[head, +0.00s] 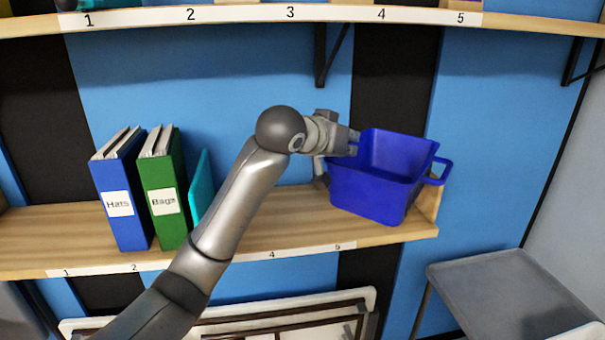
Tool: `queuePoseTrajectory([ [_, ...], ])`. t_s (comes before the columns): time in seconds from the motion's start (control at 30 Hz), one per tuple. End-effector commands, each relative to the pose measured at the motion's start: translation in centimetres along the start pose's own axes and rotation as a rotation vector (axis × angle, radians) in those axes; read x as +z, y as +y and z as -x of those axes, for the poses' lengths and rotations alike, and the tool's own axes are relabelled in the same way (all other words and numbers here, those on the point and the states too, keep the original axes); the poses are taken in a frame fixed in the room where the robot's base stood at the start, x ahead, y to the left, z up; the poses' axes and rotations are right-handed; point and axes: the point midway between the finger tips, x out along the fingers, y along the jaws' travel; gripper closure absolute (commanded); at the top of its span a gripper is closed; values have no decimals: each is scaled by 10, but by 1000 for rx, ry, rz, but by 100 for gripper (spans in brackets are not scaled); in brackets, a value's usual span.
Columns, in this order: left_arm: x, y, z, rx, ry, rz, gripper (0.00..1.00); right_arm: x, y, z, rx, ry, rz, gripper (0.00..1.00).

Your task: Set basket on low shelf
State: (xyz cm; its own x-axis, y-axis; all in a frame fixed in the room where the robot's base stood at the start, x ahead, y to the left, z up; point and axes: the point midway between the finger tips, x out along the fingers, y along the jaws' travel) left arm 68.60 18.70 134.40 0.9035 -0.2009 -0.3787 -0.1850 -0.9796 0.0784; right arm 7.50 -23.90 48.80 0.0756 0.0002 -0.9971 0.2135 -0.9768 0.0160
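A blue basket (375,190) with a handle loop on its right side is at the right end of the low wooden shelf (45,235). It looks slightly tilted, and its base shows just above the shelf's front edge. I cannot tell whether the base touches the board. My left gripper (350,142) is at the basket's left rim and appears shut on its left side, where the handle is mostly hidden by the fingers. My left arm crosses in front of the shelf's middle. My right gripper is out of view.
A blue binder marked Hats (118,205), a green binder marked Bags (163,200) and a teal item (200,185) stand on the shelf's left half. An upper shelf (240,14) with numbers runs above. A grey table (515,290) is at the lower right.

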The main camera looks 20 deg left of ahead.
Motion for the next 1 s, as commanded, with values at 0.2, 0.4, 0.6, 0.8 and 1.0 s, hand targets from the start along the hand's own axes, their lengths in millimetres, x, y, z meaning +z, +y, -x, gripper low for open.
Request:
queuePoseTrajectory([
  [0.2, 3, -50, -34, -6, -5, 5, 100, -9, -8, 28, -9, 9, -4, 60],
  [0.4, 27, -80, -65, -3, -4, 3, 100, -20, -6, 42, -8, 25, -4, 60],
  [0.6, 41, -94, -80, -1, 0, 0, 100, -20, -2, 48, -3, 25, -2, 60],
  [0.8, 55, -103, -91, -1, -5, 2, 100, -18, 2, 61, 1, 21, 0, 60],
  [1.0, 74, -104, -99, -1, 1, 0, 100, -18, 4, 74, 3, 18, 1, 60],
])
